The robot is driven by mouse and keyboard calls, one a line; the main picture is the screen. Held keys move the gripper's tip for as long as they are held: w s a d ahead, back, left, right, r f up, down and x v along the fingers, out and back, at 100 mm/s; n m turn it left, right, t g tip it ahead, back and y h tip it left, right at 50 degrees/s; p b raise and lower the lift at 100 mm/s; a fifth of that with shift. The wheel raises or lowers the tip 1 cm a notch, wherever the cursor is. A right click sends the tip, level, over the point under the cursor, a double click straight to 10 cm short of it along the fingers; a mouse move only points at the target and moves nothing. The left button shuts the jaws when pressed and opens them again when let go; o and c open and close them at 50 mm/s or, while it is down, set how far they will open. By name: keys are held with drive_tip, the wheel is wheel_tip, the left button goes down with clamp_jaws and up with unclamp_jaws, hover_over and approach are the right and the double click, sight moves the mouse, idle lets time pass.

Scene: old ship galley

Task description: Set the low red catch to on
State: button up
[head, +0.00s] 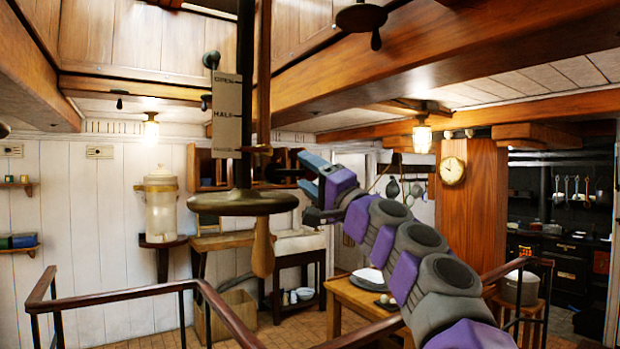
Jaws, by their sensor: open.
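I cannot make out a clearly red catch in the head view. A dark vertical column (245,60) hangs at centre left, with a round bronze-brown disc (245,203) low on it. A pale plate (227,113) on the column reads OPEN and HALF; its lowest word is too small to read. A reddish-brown rod (263,75) runs down beside the plate to a small brown piece (258,150). A wooden handle (263,250) hangs below the disc. My gripper (308,186) is open and empty, just right of the column and disc in the picture, and appears apart from them.
Wooden handrails (225,315) cross the foreground. A wooden table (355,298) with a plate stands behind my arm. A dark fitting with a handle (362,18) hangs from above. A clock (452,171) is on a post at right. Space left of the column looks open.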

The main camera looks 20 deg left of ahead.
drive_tip(key=shift+d, duration=0.1)
drive_tip(key=shift+s+d+f+b, duration=0.1)
drive_tip(key=shift+s+d+b, duration=0.2)
drive_tip(key=shift+d, duration=0.15)
drive_tip(key=b+v, duration=0.3)
drive_tip(key=v, duration=1.3)
drive_tip(key=shift+f, duration=0.25)
drive_tip(key=shift+w, duration=0.15)
